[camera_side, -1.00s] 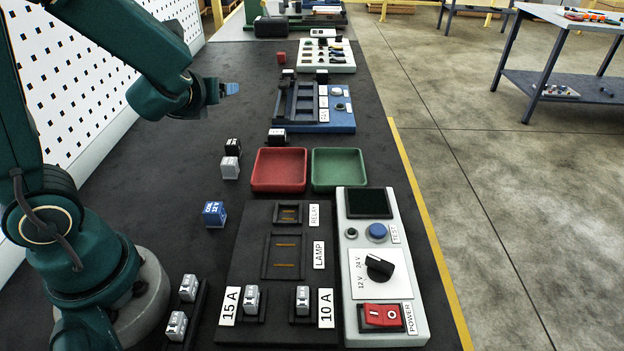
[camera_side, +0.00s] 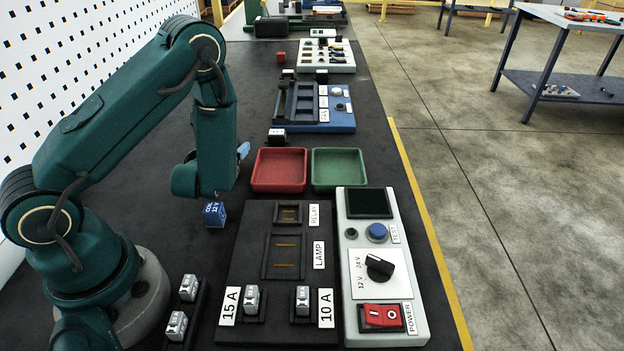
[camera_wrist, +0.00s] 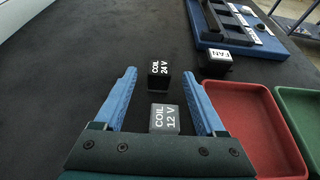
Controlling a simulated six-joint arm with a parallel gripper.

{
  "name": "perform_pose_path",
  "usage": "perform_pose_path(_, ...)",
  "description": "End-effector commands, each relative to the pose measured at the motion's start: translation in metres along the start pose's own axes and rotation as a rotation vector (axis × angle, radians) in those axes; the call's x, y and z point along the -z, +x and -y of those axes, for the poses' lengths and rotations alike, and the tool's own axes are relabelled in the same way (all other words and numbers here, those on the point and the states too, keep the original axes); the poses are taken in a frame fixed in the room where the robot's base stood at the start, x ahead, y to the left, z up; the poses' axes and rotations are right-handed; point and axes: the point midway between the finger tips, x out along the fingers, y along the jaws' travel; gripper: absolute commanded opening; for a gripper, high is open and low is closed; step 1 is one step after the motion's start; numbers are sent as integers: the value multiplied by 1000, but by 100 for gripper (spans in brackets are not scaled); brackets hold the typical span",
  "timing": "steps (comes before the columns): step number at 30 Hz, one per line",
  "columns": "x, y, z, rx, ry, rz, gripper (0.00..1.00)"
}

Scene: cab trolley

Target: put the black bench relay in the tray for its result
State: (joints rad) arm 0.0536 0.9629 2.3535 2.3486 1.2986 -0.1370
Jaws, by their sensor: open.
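The black relay marked COIL 24 V (camera_wrist: 158,74) stands upright on the dark bench in the wrist view, just beyond the fingertips. My gripper (camera_wrist: 160,76) is open and empty, its blue fingers spread. A grey relay marked COIL 12 V (camera_wrist: 165,118) stands nearer, in the space between the fingers as seen from the wrist. In the side view my arm hides both relays, and only a blue fingertip (camera_side: 243,151) shows. The red tray (camera_side: 279,169) and the green tray (camera_side: 339,169) stand side by side to the right; both look empty.
A blue coil relay (camera_side: 215,213) stands near the test board (camera_side: 248,225). A black FAN block (camera_wrist: 215,63) sits beside the blue fixture (camera_side: 341,121). The tester (camera_side: 350,290) has a dark screen. Several grey blocks stand at the front. Bench left of the trays is mostly clear.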

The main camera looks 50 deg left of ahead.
Motion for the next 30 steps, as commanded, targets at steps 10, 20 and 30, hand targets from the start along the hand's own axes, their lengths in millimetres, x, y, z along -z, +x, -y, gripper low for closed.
perform_pose_path(10,0,32,-1,-3,1,-1,72)
perform_pose_path(20,0,33,-1,-2,2,-1,50)
perform_pose_path(30,0,33,-1,-2,2,-1,0)
